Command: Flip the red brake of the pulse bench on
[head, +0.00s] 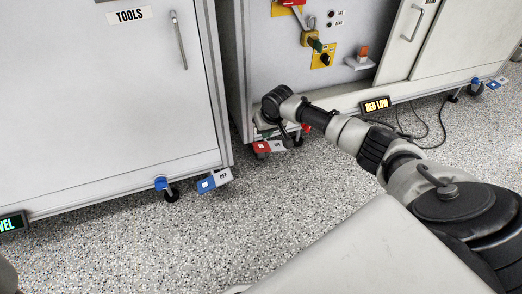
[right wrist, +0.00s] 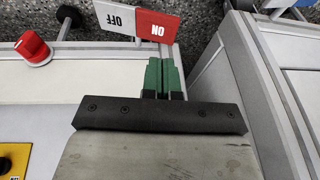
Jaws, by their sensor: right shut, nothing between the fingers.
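The red brake (head: 262,147) is a low rocker pedal at the foot of the bench, with a red half marked ON and a white half marked OFF. It also shows at the top of the right wrist view (right wrist: 156,27), its red half nearest the fingers. My right gripper (head: 291,136) is shut and empty, pointing down just beside the pedal. In the right wrist view its green fingertips (right wrist: 165,64) end right by the edge of the red half. I cannot tell whether they touch it, or which half is pressed down. My left gripper is not in view.
A red knob (right wrist: 33,48) sits on the bench's lower edge. The TOOLS cabinet (head: 100,100) stands left, with a blue and white pedal (head: 207,184) at its foot. An amber display (head: 376,105) and loose black cables (head: 425,135) are to the right. Speckled floor in front is clear.

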